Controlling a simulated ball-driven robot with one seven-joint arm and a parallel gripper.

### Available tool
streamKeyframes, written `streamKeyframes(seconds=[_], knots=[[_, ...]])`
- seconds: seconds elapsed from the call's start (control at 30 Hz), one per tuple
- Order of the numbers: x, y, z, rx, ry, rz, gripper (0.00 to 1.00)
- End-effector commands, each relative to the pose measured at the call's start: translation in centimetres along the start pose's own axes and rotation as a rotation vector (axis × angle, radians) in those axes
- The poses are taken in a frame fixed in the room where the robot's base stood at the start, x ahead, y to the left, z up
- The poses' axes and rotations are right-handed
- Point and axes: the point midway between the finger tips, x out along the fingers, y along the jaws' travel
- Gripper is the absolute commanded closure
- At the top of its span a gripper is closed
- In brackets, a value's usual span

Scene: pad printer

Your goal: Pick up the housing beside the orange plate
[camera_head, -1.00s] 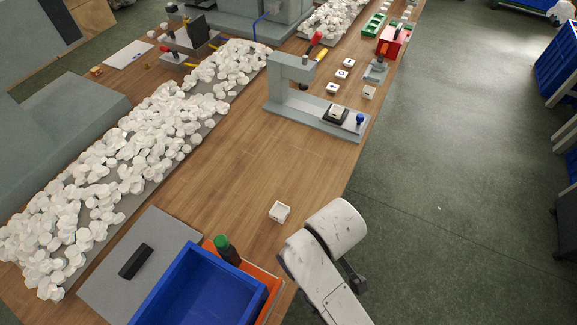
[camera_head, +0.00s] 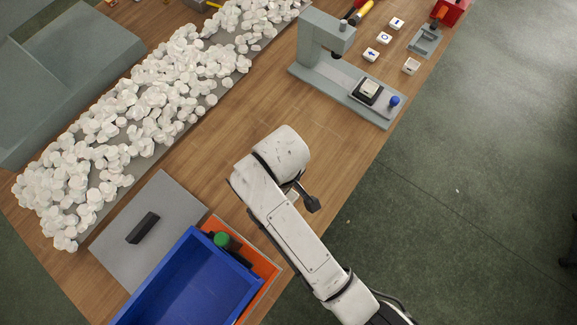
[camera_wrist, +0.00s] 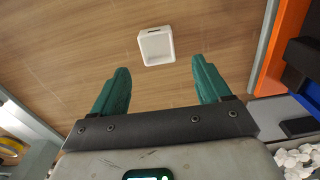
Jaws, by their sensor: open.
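The housing (camera_wrist: 156,46) is a small white square open box lying on the wooden table. In the wrist view it sits just beyond the gap between my fingertips, roughly centred. My gripper (camera_wrist: 158,72) is open, with green fingers spread wider than the housing and nothing between them. The orange plate (camera_wrist: 287,38) shows to the right in the wrist view, with bare wood between it and the housing.
A grey pad printer (camera_head: 330,65) stands farther up the table. White parts (camera_head: 150,115) are heaped along the left. Wood around the housing is clear; the table edge is to the right.

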Motion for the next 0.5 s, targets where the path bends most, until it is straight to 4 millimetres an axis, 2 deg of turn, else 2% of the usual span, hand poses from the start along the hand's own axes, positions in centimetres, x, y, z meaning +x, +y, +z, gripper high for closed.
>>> streamKeyframes(seconds=[0.17, 0.4, 0.5], knots=[[1.3, 0.1, 0.2, 0.000, -0.003, 0.000, 0.23], [4.7, 0.3, 0.4, 0.001, -0.001, 0.000, 0.23], [5.3, 0.2, 0.3, 0.000, 0.001, 0.000, 0.23]])
